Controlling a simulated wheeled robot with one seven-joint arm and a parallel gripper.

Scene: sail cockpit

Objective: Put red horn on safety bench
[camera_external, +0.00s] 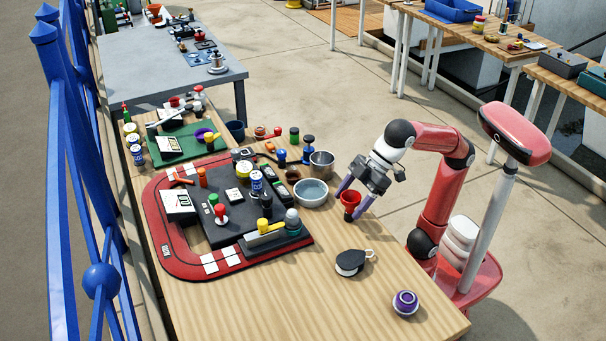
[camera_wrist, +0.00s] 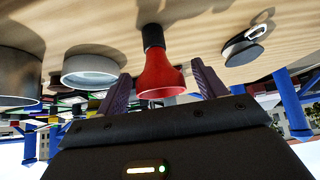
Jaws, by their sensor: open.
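The red horn (camera_external: 350,198) has a red bell and a black bulb end. It stands bell up at the right edge of the near wooden table. In the wrist view the horn (camera_wrist: 163,76) is between the two purple fingers, with visible gaps at both sides. My gripper (camera_external: 348,205) is open around the horn, reaching down from above; it also shows in the wrist view (camera_wrist: 161,72). Several benches are in view, including a grey table (camera_external: 150,75) and wooden benches (camera_external: 495,45) at the back right. I cannot tell which is the safety bench.
On the near table (camera_external: 290,300), a grey bowl (camera_external: 311,192) and a metal cup (camera_external: 321,163) stand left of the horn. A black-and-white pulley (camera_external: 351,262) and a purple round item (camera_external: 405,302) lie nearer. A red-bordered mat (camera_external: 165,235) holds several items.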

